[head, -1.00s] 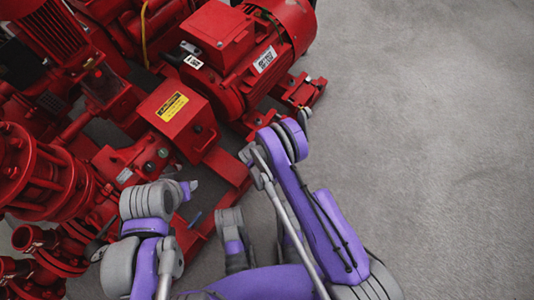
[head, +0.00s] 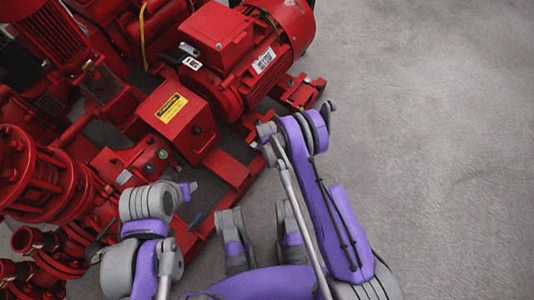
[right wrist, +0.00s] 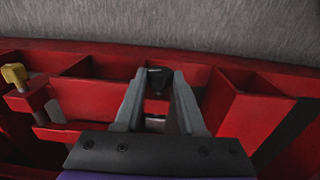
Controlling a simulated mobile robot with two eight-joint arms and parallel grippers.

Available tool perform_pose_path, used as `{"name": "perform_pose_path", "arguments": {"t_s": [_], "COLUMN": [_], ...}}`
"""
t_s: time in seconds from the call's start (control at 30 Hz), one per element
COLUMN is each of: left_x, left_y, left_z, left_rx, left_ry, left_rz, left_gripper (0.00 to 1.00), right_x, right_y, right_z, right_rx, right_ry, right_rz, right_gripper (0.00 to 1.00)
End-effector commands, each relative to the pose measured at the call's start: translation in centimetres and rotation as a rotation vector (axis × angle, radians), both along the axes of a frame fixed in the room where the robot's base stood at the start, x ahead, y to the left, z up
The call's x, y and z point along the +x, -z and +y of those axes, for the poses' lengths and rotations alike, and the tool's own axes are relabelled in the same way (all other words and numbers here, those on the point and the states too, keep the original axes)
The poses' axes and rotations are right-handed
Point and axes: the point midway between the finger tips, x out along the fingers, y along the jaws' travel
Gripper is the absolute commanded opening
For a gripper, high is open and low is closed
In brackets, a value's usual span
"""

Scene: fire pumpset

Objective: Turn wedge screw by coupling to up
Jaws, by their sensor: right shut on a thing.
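In the right wrist view my right gripper (right wrist: 158,82) is shut on a small dark piece (right wrist: 157,78), which appears to be the head of the wedge screw. The fingertips are on either side of it, over the red base frame (right wrist: 90,66). Its shaft and the coupling cannot be made out. In the head view my right arm's links cover this spot, and the gripper is not clearly visible. My left gripper (head: 188,190) is in the head view beside the red pumpset; its jaws are too small to read.
A yellow-topped bolt (right wrist: 15,74) stands in a red bracket left of my right gripper. Red frame walls (right wrist: 240,105) rise close on the right. The red motor (head: 250,60) and box with a yellow label (head: 178,115) stand ahead. The grey floor (head: 430,120) is clear.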

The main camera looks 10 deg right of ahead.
Motion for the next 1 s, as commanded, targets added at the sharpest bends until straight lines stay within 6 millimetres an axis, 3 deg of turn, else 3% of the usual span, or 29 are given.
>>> {"name": "perform_pose_path", "arguments": {"t_s": [0.33, 0.9, 0.93, 1.0], "left_x": [0.03, 0.02, 0.02, 0.02], "left_y": [0.1, 0.11, 0.11, 0.11], "left_z": [0.0, 0.0, 0.0, 0.0], "left_rx": [0.0, 0.0, 0.0, 0.0], "left_ry": [0.0, 0.0, 0.0, 0.0], "left_rz": [0.0, 0.0, 0.0, 0.0], "left_gripper": [0.45, 0.45, 0.45, 0.45], "right_x": [0.34, 0.36, 0.36, 0.35], "right_y": [0.02, 0.03, 0.03, 0.03], "right_z": [-0.27, -0.32, -0.32, -0.31], "right_rx": [0.122, 0.149, 0.149, 0.148], "right_ry": [0.0, 0.001, 0.001, 0.001], "right_rz": [0.121, 0.149, 0.149, 0.149], "right_gripper": [0.0, 0.0, 0.41, 0.54]}}
